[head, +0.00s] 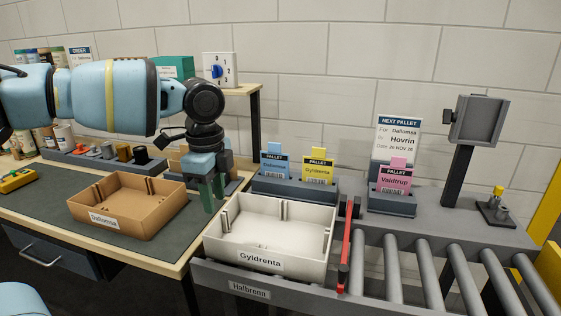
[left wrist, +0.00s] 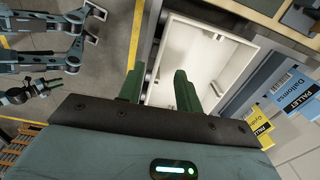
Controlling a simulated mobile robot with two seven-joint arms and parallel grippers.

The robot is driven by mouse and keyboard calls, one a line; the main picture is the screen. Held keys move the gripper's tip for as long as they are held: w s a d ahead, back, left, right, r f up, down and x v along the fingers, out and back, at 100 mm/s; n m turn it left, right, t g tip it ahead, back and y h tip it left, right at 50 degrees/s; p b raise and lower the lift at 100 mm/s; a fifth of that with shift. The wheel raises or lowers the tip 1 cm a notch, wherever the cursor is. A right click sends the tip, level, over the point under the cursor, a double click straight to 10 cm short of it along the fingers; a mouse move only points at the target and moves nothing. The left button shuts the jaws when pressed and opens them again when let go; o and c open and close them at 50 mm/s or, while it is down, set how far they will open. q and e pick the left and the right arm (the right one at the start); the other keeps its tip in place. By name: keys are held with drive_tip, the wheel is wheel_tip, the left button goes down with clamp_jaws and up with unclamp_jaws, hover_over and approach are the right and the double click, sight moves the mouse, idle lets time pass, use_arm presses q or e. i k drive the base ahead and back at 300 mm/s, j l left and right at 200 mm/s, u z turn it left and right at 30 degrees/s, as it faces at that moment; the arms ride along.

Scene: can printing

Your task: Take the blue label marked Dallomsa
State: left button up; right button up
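The blue Dallomsa label (head: 274,164) stands upright in the left slot of a grey label holder (head: 293,190), beside a yellow Gyldrenta label (head: 318,169). In the left wrist view the blue label (left wrist: 289,90) is at the right edge, partly cut off, above the yellow one (left wrist: 258,122). My left gripper (head: 213,195) points down left of the holder, in front of and apart from the label. In the left wrist view its two green fingers (left wrist: 159,88) stand apart, with nothing between them. I cannot make out my right gripper in either view.
A white Gyldrenta tray (head: 275,230) is to the right of my left gripper, at the roller conveyor (head: 440,260). A brown Dallomsa tray (head: 128,208) sits on the table at left. A pink Valdtrup label (head: 394,178) stands in another holder. A scanner post (head: 462,150) stands at right.

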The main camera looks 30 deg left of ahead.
sight(275, 163)
drive_tip(key=i+j, duration=0.2)
drive_tip(key=i, duration=0.2)
drive_tip(key=i+j, duration=0.2)
drive_tip(key=i, duration=0.2)
drive_tip(key=i+j, duration=0.15)
drive_tip(key=i, duration=0.2)
